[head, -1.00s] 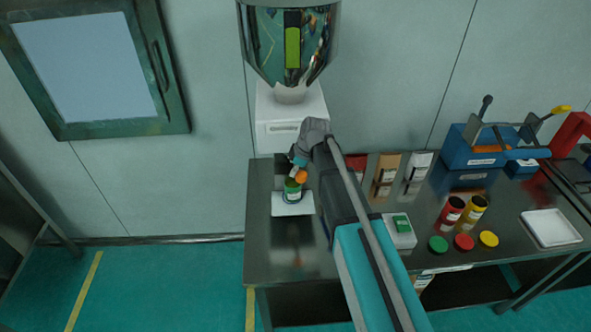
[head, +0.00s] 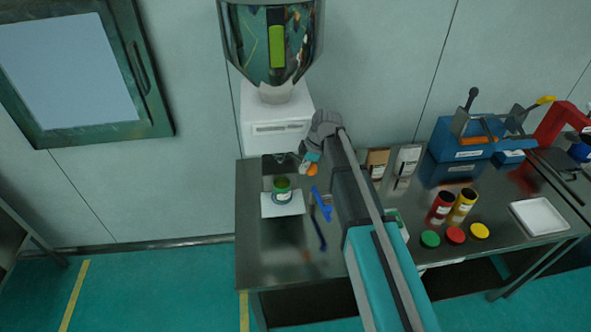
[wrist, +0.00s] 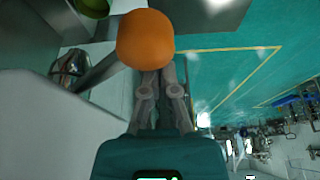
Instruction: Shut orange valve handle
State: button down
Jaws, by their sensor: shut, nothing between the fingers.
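The orange valve handle knob (head: 312,169) shows below the white machine's spout, right of the green-topped jar (head: 282,188). In the wrist view the round orange knob (wrist: 146,39) is large, at the end of a grey bar, and covers my fingertips. My gripper (head: 307,162) is beside the knob, its fingers together in the wrist view (wrist: 153,78). The knob is in front of the fingertips, not between them; whether they touch it I cannot tell. The jar stands on a white plate (head: 270,211) on the table. A green rim shows top left in the wrist view (wrist: 92,6).
A shiny hopper (head: 270,40) sits over the white machine (head: 270,108). A blue tool (head: 321,205) lies on the table (head: 265,262) near my arm. Red and yellow canisters, coloured lids and a white tray (head: 545,216) are on the right. The table's front left is clear.

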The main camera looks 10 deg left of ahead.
jog(key=shift+w+d, duration=0.2)
dwell(0.5)
jog(key=shift+r, duration=0.15)
jog(key=p+v, duration=0.9)
jog(key=shift+w+r, duration=0.3)
dwell(0.8)
